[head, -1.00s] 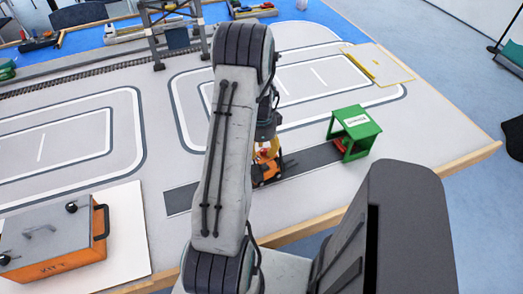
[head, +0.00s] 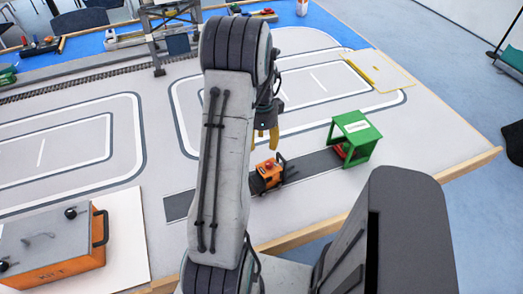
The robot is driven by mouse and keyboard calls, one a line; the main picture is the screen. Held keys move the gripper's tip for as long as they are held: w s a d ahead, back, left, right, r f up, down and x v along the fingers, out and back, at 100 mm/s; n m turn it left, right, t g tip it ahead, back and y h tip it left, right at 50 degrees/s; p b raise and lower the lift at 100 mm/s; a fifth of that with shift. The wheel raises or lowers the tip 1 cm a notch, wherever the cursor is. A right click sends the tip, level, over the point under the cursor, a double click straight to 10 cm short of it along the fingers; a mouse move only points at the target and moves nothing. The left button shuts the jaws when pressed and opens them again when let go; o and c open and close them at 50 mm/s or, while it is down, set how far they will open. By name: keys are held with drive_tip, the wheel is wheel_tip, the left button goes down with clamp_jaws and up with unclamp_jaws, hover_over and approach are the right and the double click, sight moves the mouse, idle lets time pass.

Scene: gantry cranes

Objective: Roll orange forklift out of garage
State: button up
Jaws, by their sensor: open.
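The orange forklift (head: 268,173) stands upright on the dark road strip, clear of the garage and to its left. Its fork mast faces right, toward the garage. The green garage (head: 353,138) stands at the right end of the strip, with a white sign on its roof. Something red (head: 340,151) shows inside it, mostly hidden. My gripper (head: 267,138), with yellow fingers, is open and raised above and behind the forklift in the picture, apart from it. My arm hides part of the strip left of the forklift.
The dark strip (head: 315,165) between forklift and garage is free. A gantry crane (head: 165,30) stands at the back. The table's wooden edge (head: 450,172) runs along the front right.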

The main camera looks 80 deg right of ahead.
drive_tip(key=shift+r, duration=2.25)
drive_tip(key=a+f+n+y, duration=0.2)
drive_tip(key=a+n, duration=0.8)
drive_tip(key=n, duration=0.3)
drive_tip(key=w+a+r+n+t, duration=0.1)
drive_tip(key=w+a+r+n, duration=0.3)
drive_tip(key=a, duration=0.6)
drive_tip(key=w+a+r+n+t+h, duration=0.1)
drive_tip(key=w+a+r+n, duration=0.4)
drive_tip(key=a+n, duration=0.3)
drive_tip(key=w+a+r+n+t+h, duration=0.1)
drive_tip(key=w+a+r+n, duration=0.3)
drive_tip(key=a, duration=0.9)
drive_tip(key=shift+w+a+r+n+t, duration=0.25)
drive_tip(key=shift+r+n+t, duration=0.4)
drive_tip(key=shift+n, duration=0.85)
drive_tip(key=shift+d, duration=0.1)
